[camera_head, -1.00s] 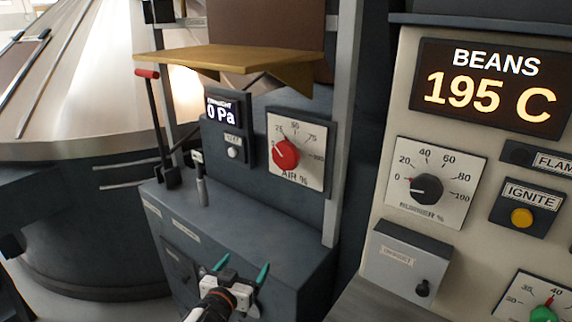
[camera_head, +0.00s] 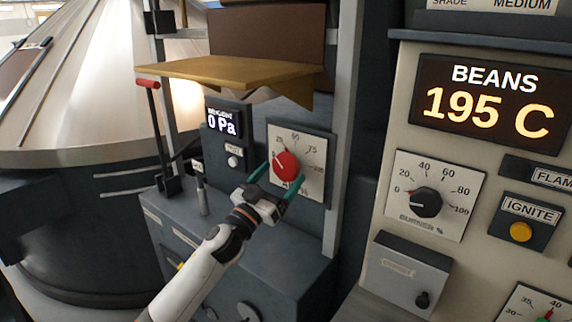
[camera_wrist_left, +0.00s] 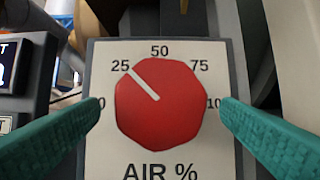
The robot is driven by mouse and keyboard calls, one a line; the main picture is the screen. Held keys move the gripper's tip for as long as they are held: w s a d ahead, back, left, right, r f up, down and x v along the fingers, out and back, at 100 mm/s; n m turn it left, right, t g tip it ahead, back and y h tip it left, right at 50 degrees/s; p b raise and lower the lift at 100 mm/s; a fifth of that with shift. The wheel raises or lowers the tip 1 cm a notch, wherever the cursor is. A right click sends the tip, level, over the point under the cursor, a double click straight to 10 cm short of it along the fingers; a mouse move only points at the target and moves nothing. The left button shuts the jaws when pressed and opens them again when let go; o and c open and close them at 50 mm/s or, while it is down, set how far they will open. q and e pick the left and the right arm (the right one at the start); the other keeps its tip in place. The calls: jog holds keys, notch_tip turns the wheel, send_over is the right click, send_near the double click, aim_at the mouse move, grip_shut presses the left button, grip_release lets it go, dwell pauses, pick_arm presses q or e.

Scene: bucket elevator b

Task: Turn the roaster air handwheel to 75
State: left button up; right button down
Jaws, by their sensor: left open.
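The red air handwheel (camera_head: 286,165) sits on a white AIR % dial plate (camera_head: 313,148) on the dark panel. In the left wrist view the handwheel (camera_wrist_left: 160,103) fills the middle, and its white pointer line aims up and left at about the 25 mark. My left gripper (camera_head: 272,178) is open in front of the dial, with its green fingers (camera_wrist_left: 160,118) on either side of the handwheel. The fingertips appear apart from the wheel's rim; the exact depth is hard to tell. The right gripper is not in view.
A display reading 0 Pa (camera_head: 223,122) is left of the dial. A wooden shelf (camera_head: 230,66) juts out above it, and a red-handled lever (camera_head: 150,110) stands at left. A metal post (camera_head: 346,130) and the burner panel (camera_head: 390,140) stand at right.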

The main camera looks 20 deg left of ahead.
aim_at(283, 172)
pick_arm(q)
jog(key=shift+x, duration=1.6)
jog(key=c, duration=1)
